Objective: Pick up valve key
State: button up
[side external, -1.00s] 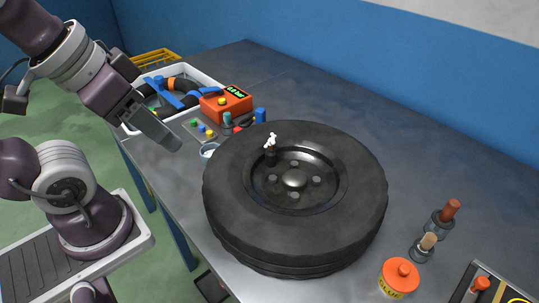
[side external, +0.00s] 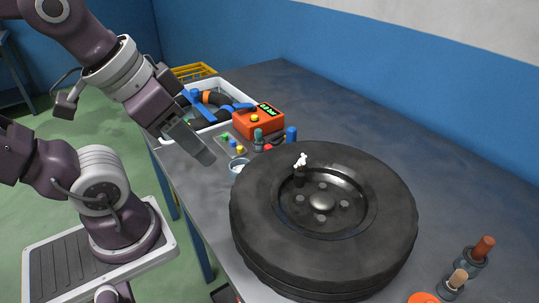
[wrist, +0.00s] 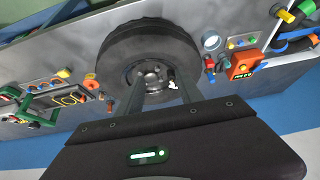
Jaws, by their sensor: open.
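A small white piece with short arms, which looks like the valve key (side external: 301,161), sits upright on a dark stem at the wheel rim inside the black tyre (side external: 270,225). In the wrist view the white piece (wrist: 172,86) lies beyond my fingertips, near the right finger. My gripper (side external: 206,153) hangs in the air left of the tyre in the side view, apart from the white piece. In the wrist view my gripper (wrist: 161,92) has its two fingers spread with nothing between them. The lower part of the key is too small to make out.
A clear cup (side external: 238,168) stands close to the tyre's left edge. Behind it are an orange device (side external: 258,120), small coloured parts and a white tray (side external: 207,84) of hoses. Brown-topped bottles (side external: 480,250) stand at the right. The back right of the bench is clear.

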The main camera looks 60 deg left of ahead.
jog(key=shift+o, duration=0.4)
jog(key=n+g, duration=0.5)
jog(key=n, duration=1.2)
send_over(269, 146)
jog(key=d, duration=0.1)
notch_tip(269, 146, down, 16)
jog(key=shift+s+f, duration=0.15)
jog(key=shift+f, duration=0.1)
jog(key=f, duration=0.1)
jog(key=a+f+n, duration=0.1)
jog(key=shift+w+f+g, duration=0.2)
jog(key=shift+f+g, duration=0.1)
jog(key=shift+f, duration=0.1)
notch_tip(269, 146, down, 6)
jog(key=shift+s+d+f, duration=0.1)
jog(key=shift+f, duration=0.05)
grip_shut()
